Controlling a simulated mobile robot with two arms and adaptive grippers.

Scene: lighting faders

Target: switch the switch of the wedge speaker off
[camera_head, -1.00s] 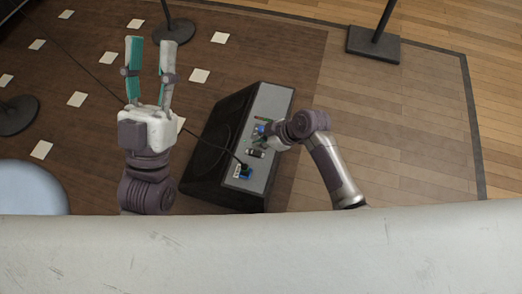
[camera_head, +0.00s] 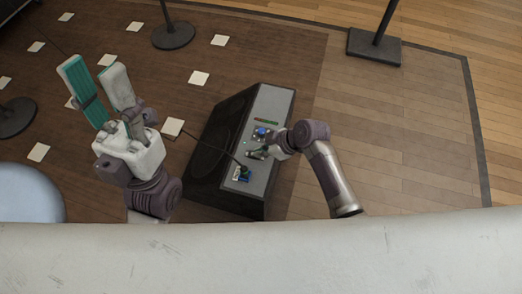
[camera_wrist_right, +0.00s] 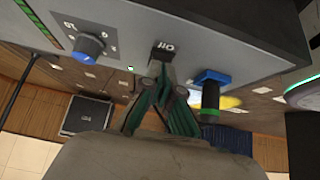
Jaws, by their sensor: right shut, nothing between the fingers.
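The black wedge speaker (camera_head: 222,140) stands on the floor with its grey control panel (camera_head: 270,103) facing up. Its switch (camera_wrist_right: 164,48) is a small black rocker on the grey panel in the right wrist view. My right gripper (camera_head: 258,153) is shut and empty at the panel, between the blue knob and the blue socket. In the wrist view its fingertips (camera_wrist_right: 162,78) are close to the switch; I cannot tell whether they touch it. My left gripper (camera_head: 92,66) is open and empty, left of the speaker.
The panel also carries a blue knob (camera_head: 261,132), a level meter (camera_head: 266,121) and a blue socket (camera_head: 243,174) with a plug (camera_wrist_right: 210,101). A cable runs across the floor. Stand bases (camera_head: 173,36) (camera_head: 374,46) and a pale round seat (camera_head: 28,193) stand around. Floor right of the speaker is clear.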

